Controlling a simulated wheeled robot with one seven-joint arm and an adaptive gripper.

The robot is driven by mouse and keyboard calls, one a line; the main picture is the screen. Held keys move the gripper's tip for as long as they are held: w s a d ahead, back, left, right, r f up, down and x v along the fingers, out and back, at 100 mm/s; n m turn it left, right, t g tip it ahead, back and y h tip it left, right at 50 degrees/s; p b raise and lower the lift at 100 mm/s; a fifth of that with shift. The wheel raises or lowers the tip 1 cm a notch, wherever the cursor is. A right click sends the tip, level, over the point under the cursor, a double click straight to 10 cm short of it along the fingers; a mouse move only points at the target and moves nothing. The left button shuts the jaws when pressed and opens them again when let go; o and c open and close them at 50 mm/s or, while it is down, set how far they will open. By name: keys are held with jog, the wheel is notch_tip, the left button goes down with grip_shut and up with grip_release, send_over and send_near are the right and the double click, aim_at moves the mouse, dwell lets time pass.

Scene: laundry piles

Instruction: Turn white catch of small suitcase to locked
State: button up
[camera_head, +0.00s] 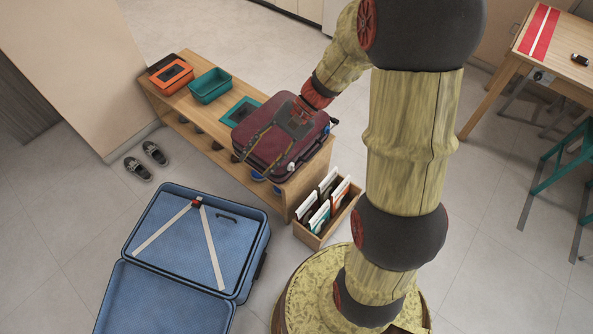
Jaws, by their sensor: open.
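The small suitcase (313,143) is maroon and lies shut and flat on top of the wooden bench. A small whitish spot on its front side, near the front right corner, looks like the white catch (291,166); it is too small to tell which way it is turned. My gripper (256,168) reaches over the suitcase from the upper right, with its two long fingers spread and pointing to the lower left, toward the front edge. It holds nothing. The fingertips are left of the white spot and appear apart from it. My gripper hides part of the lid.
The bench (180,107) also bears an orange box (172,77) and a teal bin (210,86). A wooden crate of folders (309,238) stands at its right end. A large open blue suitcase (185,245) lies on the floor in front. Dark shoes (138,169) are at left.

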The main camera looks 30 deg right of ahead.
jog(key=w+d+f+m+t+y, duration=0.45)
jog(key=w+f+m, duration=0.2)
jog(key=f, duration=0.25)
jog(key=m+t+h, duration=0.8)
jog(key=m+t, duration=0.5)
jog(key=m, duration=0.3)
send_near(292, 167)
jog(key=b+x, duration=0.2)
jog(key=x, duration=0.6)
jog(key=shift+d+f+b, duration=0.2)
jog(key=shift+f+b, duration=0.1)
jog(key=shift+f, duration=0.35)
jog(key=shift+w, duration=0.15)
jog(key=shift+c, duration=0.9)
jog(key=c, duration=1)
